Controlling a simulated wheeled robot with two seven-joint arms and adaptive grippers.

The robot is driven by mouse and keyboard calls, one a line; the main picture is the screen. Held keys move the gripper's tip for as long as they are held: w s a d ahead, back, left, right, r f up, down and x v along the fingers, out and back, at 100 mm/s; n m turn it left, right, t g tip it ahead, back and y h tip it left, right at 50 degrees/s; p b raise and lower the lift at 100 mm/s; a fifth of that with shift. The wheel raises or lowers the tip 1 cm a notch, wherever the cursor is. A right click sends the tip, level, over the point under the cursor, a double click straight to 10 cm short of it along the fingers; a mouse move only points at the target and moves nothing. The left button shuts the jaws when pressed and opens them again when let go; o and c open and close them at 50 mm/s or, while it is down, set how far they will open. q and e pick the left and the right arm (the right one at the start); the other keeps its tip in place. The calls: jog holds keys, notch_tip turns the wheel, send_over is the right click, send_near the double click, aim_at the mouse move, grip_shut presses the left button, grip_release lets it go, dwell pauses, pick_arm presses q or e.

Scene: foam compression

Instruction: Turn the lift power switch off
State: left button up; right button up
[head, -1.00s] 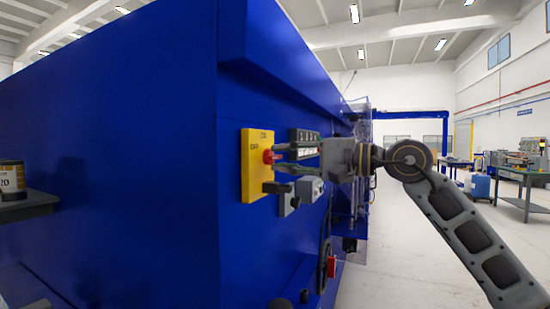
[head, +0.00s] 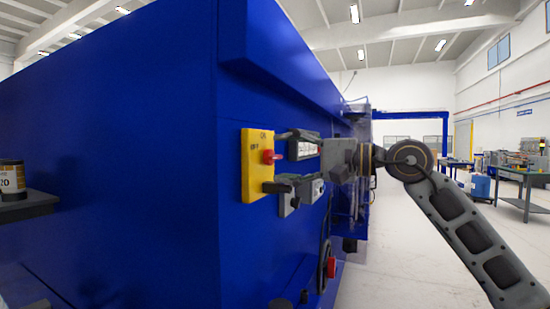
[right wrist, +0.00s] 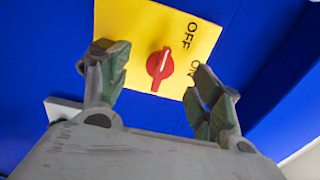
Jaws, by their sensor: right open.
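The lift power switch is a red knob (head: 267,157) on a yellow plate (head: 256,180) fixed to the blue machine wall. My right gripper (head: 280,160) is open and empty in front of the plate. In the right wrist view its two fingers (right wrist: 158,72) stand apart, one on each side of the knob, with visible gaps to it. My left gripper is not in view.
Grey control boxes (head: 305,149) sit on the blue wall just right of the plate, close to the right fingers. Lower down is another red part (head: 331,267). A dark shelf (head: 25,207) with a can (head: 12,178) is at the left.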

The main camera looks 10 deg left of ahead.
jog(key=b+v, duration=0.2)
jog(key=v, duration=0.5)
jog(key=shift+b, duration=0.35)
dwell(0.5)
dwell(0.5)
